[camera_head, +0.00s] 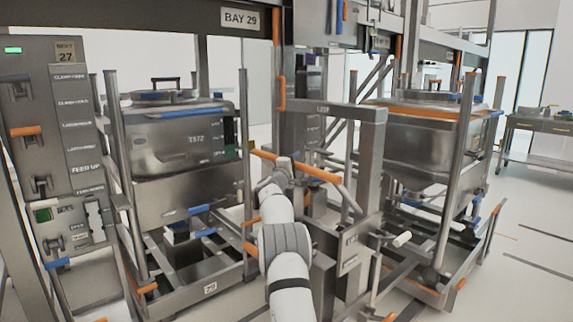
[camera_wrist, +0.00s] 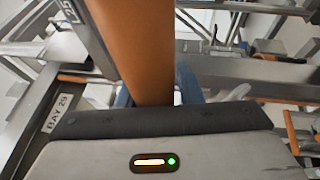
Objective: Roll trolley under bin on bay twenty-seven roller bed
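An orange push bar (camera_head: 305,169) on grey uprights stands in front of my arm in the head view; I cannot tell fully which frame it joins. My gripper (camera_head: 275,172) is at its left part. In the wrist view the orange bar (camera_wrist: 140,45) runs between the bluish fingers of my gripper (camera_wrist: 155,95), which lie close against both sides. A steel bin marked T572 (camera_head: 185,140) sits in the left bay above a low frame (camera_head: 215,285). Another steel bin (camera_head: 415,140) with an orange rim is at right.
A sign reads BAY 29 (camera_head: 240,18). A control panel (camera_head: 55,120) at left shows a green light and the number 27. A steel post (camera_head: 370,165) and orange-tipped rails crowd the right of my arm. Open floor (camera_head: 515,260) lies at right, before a workbench (camera_head: 540,125).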

